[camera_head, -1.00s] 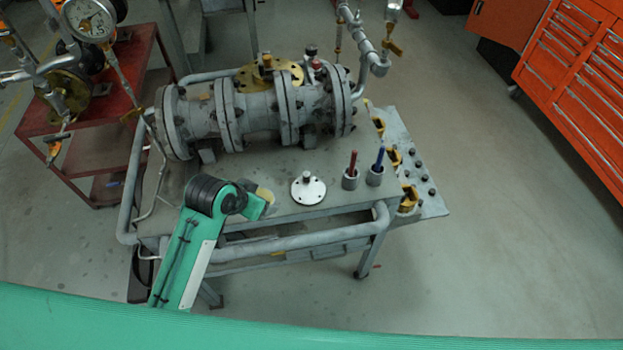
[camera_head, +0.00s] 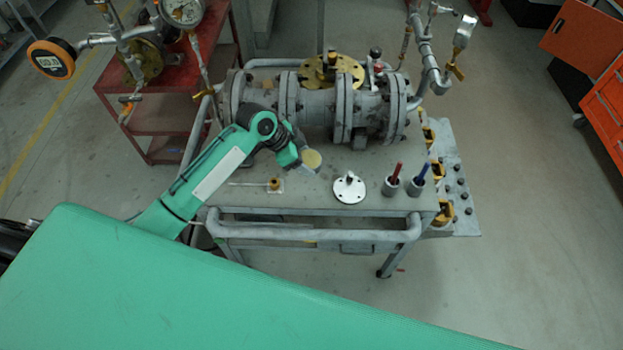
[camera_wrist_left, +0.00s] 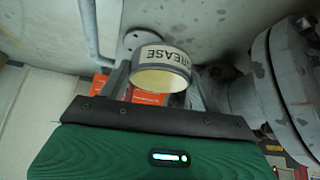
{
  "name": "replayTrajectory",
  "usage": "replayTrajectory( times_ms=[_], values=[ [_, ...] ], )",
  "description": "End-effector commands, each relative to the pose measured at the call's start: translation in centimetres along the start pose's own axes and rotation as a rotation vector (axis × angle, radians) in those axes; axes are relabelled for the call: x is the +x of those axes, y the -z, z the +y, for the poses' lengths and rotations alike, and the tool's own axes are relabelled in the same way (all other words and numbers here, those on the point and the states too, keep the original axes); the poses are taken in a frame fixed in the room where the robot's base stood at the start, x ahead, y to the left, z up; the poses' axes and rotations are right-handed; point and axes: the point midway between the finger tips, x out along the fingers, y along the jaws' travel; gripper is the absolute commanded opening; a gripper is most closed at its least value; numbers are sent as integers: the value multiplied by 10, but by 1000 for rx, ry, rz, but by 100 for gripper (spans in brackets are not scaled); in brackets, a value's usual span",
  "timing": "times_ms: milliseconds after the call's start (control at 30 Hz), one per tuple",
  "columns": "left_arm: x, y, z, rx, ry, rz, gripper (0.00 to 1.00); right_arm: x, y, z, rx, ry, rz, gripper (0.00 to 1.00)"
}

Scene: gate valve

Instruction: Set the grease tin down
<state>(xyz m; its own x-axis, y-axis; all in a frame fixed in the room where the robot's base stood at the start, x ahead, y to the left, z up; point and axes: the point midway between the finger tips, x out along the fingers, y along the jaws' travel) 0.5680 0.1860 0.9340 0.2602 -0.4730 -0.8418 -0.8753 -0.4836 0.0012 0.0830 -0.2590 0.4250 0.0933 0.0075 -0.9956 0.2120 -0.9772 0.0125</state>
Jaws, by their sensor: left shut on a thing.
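In the left wrist view the tin (camera_wrist_left: 178,57) has a white band lettered "GREASE" and a cream end facing the camera. My left gripper (camera_head: 302,158) is shut on the tin, in front of the grey pipe assembly (camera_head: 315,107) and over the grey bench top (camera_head: 310,196). I cannot tell whether the tin touches the bench. The fingers partly show on either side of it in the wrist view. My right gripper is not in view.
A round white flange (camera_head: 348,190) with a stem stands right of the tin. Cups with a red tool (camera_head: 391,184) and a blue tool (camera_head: 416,185) stand further right. A small brass fitting (camera_head: 274,184) lies front-left. Bare bench shows between fitting and flange.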

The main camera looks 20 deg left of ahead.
Motion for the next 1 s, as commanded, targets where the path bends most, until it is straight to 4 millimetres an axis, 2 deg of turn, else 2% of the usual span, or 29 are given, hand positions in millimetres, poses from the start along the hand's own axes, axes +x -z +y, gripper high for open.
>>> replayTrajectory(
  times_ms=[100, 300, 467, 700, 1000],
  values=[
    [26, -17, 2, -5, -4, -1, 35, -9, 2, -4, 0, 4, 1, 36],
    [57, -36, 0, -3, 0, 1, 35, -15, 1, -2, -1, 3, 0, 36],
    [68, -43, 0, -2, 1, 2, 35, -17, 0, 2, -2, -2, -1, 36],
    [94, -59, 0, -3, 1, 2, 35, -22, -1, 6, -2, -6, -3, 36],
    [97, -62, 0, 0, 2, 2, 35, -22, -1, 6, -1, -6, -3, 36]
  ],
)
